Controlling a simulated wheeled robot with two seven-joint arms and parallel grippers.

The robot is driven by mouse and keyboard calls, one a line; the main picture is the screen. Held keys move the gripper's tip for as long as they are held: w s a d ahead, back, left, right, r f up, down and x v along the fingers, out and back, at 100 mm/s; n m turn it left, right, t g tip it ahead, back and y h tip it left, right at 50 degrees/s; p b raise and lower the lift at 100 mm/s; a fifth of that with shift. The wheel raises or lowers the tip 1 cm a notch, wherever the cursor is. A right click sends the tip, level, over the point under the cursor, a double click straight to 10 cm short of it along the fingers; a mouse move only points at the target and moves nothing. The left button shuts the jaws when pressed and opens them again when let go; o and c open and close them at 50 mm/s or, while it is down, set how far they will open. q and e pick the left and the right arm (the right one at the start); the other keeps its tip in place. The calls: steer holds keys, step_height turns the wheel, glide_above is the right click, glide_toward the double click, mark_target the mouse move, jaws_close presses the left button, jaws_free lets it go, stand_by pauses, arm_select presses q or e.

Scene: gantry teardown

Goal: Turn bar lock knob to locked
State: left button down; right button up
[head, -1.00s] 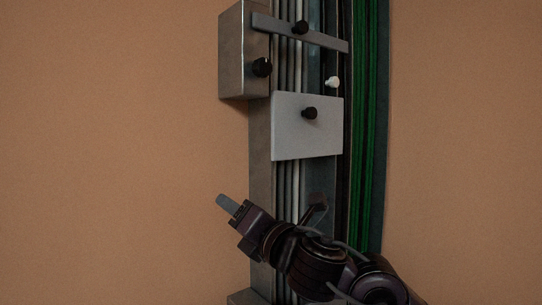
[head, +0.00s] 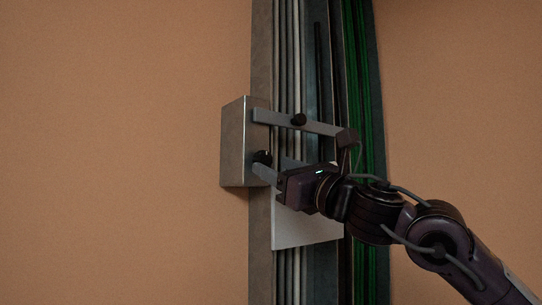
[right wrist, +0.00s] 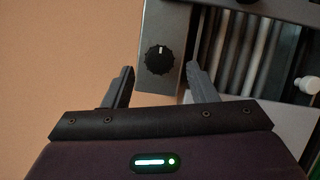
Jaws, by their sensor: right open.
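A round black knob (head: 262,157) sits on the front of a grey metal box (head: 234,142). In the right wrist view the black knob (right wrist: 159,59) has a white mark pointing up in the picture. My right gripper (head: 265,172) is at the box. Its two fingers (right wrist: 159,74) are spread, one on each side of the knob in the right wrist view, and nothing is held. I cannot tell how deep the fingertips reach beside the knob. My left gripper is out of view.
A pale plate (head: 300,233) hangs below, partly hidden by my right arm. Grey strips and green cables (head: 362,105) run up the gantry. A white knob (right wrist: 307,84) shows at the right in the right wrist view. The wall beside the box is clear.

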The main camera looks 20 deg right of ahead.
mark_target(262, 160)
steer(key=shift+p+x, duration=0.3)
steer(key=shift+x, duration=0.9)
steer(key=c, duration=1)
steer(key=shift+o, duration=0.2)
